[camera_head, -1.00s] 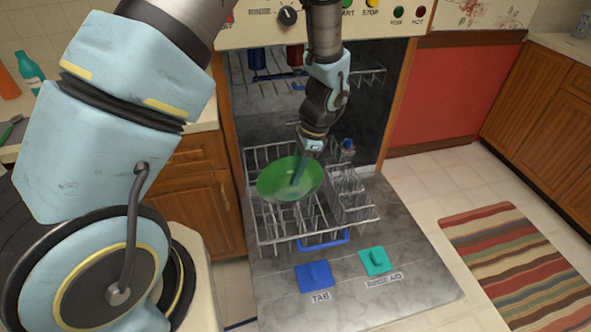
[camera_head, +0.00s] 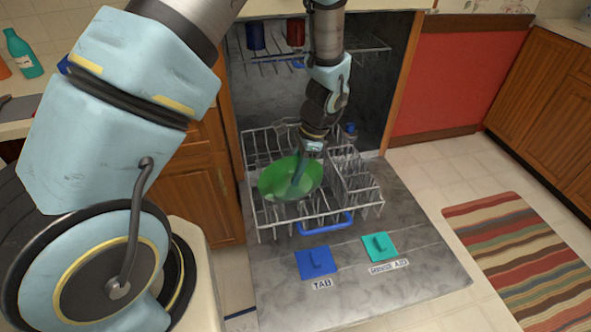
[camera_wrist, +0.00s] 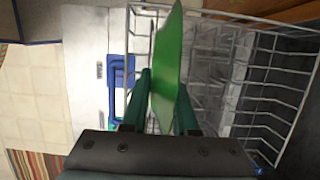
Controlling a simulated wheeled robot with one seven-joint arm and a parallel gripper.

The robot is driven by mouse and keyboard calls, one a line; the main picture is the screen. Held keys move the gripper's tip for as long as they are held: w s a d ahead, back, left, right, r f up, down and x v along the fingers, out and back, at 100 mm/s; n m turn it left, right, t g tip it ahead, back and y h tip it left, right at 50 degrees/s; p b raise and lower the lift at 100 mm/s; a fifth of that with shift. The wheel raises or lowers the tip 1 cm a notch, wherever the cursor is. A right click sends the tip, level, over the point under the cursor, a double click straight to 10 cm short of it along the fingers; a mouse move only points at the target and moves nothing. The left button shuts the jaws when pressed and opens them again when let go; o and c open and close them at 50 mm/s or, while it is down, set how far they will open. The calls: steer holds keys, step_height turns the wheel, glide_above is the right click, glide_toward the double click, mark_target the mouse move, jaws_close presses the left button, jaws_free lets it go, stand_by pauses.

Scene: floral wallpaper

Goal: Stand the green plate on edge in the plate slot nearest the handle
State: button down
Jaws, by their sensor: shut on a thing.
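The green plate (camera_head: 280,181) is in my gripper (camera_head: 299,180), over the left part of the lower dish rack (camera_head: 262,226) in the open dishwasher. In the wrist view the plate (camera_wrist: 168,62) stands edge-on between the two dark green fingers of my gripper (camera_wrist: 161,100), which is shut on it. The head view shows its face tilted toward the camera. The rack's blue handle (camera_head: 325,224) is at the front, and it also shows left of the plate in the wrist view (camera_wrist: 117,85). Whether the plate's lower edge sits in a slot is hidden.
A wire cutlery basket (camera_head: 361,190) fills the rack's right side. The open door holds a blue TAB lid (camera_head: 316,262) and a teal rinse-aid lid (camera_head: 379,245). Blue and red cups (camera_head: 256,37) stand on the upper rack. A striped rug (camera_head: 515,240) lies at right.

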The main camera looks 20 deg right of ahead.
steer(key=b, duration=0.2)
glide_above(296, 200)
steer(key=shift+w+f, duration=0.15)
steer(key=shift+f, duration=0.9)
steer(key=shift+w+f, duration=0.1)
steer(key=shift+f, duration=0.95)
steer(key=c, duration=0.6)
jaws_free()
steer(key=shift+d+r, duration=0.1)
steer(key=b+v, duration=0.2)
steer(key=v, duration=0.8)
steer(key=shift+r, duration=0.3)
